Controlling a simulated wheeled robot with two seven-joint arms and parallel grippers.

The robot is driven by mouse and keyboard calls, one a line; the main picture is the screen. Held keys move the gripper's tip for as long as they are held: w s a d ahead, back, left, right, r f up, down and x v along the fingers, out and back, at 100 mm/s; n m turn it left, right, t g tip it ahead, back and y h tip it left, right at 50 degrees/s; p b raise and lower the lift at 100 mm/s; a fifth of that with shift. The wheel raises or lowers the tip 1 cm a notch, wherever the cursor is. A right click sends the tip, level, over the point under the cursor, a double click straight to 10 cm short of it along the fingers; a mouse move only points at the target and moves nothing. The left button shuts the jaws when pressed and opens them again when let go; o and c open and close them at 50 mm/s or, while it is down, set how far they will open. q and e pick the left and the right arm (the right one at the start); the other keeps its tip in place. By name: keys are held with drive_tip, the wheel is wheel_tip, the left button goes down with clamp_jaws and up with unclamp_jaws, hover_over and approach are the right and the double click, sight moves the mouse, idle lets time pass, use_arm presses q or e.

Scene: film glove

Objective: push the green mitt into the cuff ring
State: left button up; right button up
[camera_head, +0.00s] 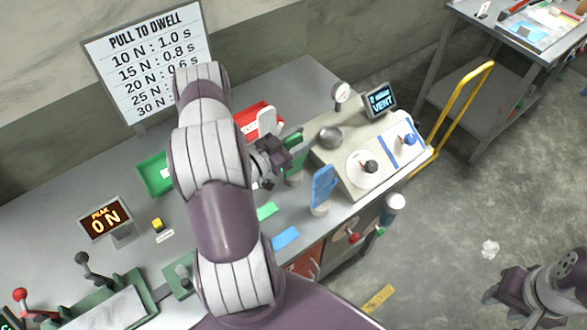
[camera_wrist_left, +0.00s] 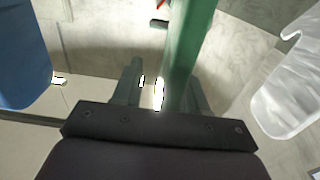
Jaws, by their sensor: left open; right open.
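The green mitt (camera_head: 294,172) stands upright on the bench, partly hidden by my left gripper (camera_head: 284,153). In the left wrist view the green mitt (camera_wrist_left: 190,45) rises close in front of the gripper's fingers (camera_wrist_left: 165,88), which are open; I cannot tell whether they touch it. A blue mitt (camera_head: 323,186) stands on a round base to the right of it, and a white mitt (camera_head: 267,121) stands behind it. My right gripper (camera_head: 503,292) is open and empty at the lower right, away from the bench. I cannot clearly make out the cuff ring.
A sloped console (camera_head: 345,185) with two knobs and a gauge (camera_head: 342,93) stands to the right. A peak display (camera_head: 104,218) reads 0 N.

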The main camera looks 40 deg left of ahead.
use_arm(q)
drive_tip(key=shift+d, duration=0.1)
drive_tip(key=shift+w, duration=0.1)
drive_tip(key=c, duration=0.5)
drive_tip(key=shift+a+f, duration=0.15)
drive_tip(key=shift+a, duration=0.2)
clamp_jaws()
